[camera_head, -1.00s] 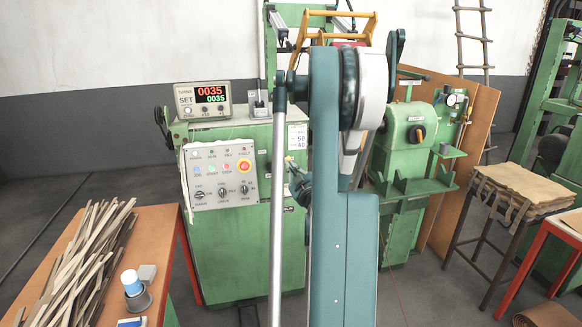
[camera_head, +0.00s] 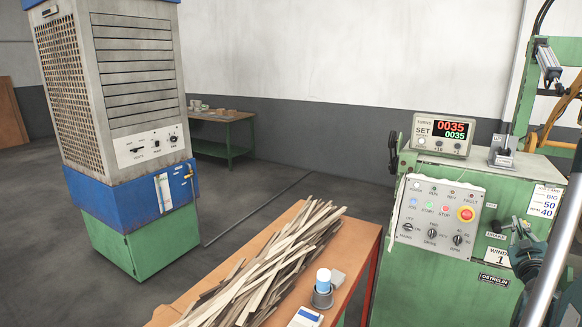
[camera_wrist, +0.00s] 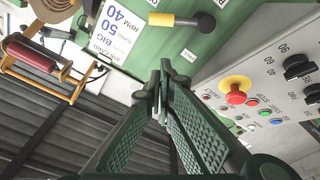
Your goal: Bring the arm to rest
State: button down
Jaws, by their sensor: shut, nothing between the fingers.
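My gripper (camera_wrist: 160,88) is shut and empty in the wrist view, with its two green ribbed fingers meeting at the tips. The tips are in front of the green winding machine (camera_wrist: 215,45); a gap to it shows, but I cannot judge how wide. The control panel with a red stop button (camera_wrist: 236,96) lies to their right. In the head view the machine (camera_head: 415,285) stands at the right. Part of my arm (camera_head: 552,262) shows at the right edge there; most of it is outside the picture.
The grey control panel (camera_head: 436,221) and turns counter (camera_head: 441,134) are on the machine. A wooden table (camera_head: 345,290) bears loose strips (camera_head: 270,255), a white-and-blue bottle (camera_head: 324,281) and small items. A tall blue-and-grey cooler (camera_head: 125,110) stands at left.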

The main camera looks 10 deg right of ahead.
jog(key=w+a+r+m+g, duration=0.1)
jog(key=w+a+r, duration=0.15)
jog(key=a, duration=0.55)
jog(key=w+a+r+m+y, duration=0.1)
jog(key=w+a+r, duration=0.1)
jog(key=a+r, duration=0.35)
jog(key=w+a+r+m+g, duration=0.1)
jog(key=w+a, duration=0.2)
jog(key=a, duration=0.6)
jog(key=s+a+g+y, duration=0.1)
jog(key=a+y, duration=0.1)
jog(key=a, duration=0.9)
jog(key=s+a+f+n+g+y, duration=0.1)
jog(key=s+a+f+y, duration=0.2)
jog(key=s+a, duration=0.4)
jog(key=s+a+f+n+g+y+p, duration=0.1)
jog(key=s+a+f, duration=0.4)
jog(key=a, duration=1.5)
jog(key=s+a+f+n+g+y, duration=0.2)
jog(key=s+a+f+y, duration=0.2)
jog(key=s+a, duration=0.5)
jog(key=a+y, duration=0.1)
jog(key=a, duration=0.3)
jog(key=shift+a+f+n+g+y+p, duration=0.2)
jog(key=shift+a+n+g+y+p, duration=0.1)
jog(key=shift+a+y, duration=0.1)
